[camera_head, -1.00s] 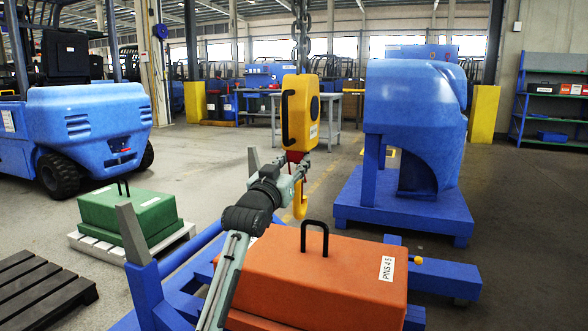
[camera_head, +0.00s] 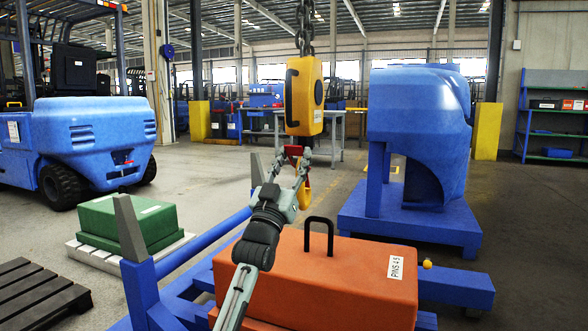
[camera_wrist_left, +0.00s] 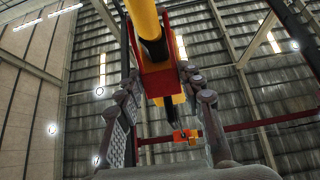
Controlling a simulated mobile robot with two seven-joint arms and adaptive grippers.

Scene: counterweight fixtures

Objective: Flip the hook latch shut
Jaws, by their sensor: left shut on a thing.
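The yellow hook block (camera_head: 304,95) hangs from a chain in the head view, with a red latch part (camera_head: 293,150) under it. The yellow hook (camera_head: 303,195) hangs below, partly hidden behind my gripper. My left gripper (camera_head: 291,160) reaches up from below and is shut on the red latch part. In the left wrist view the red part (camera_wrist_left: 157,82) sits between the two fingers of the gripper (camera_wrist_left: 160,85), with the yellow hook shank (camera_wrist_left: 146,22) above it. Whether the latch closes the hook mouth cannot be told. My right gripper is out of view.
An orange counterweight (camera_head: 325,280) with a black handle and a "PINS 4 5" label lies below on a blue frame (camera_head: 455,287). A green counterweight (camera_head: 125,222) rests on a pallet at left. A large blue casing (camera_head: 415,115) stands behind right.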

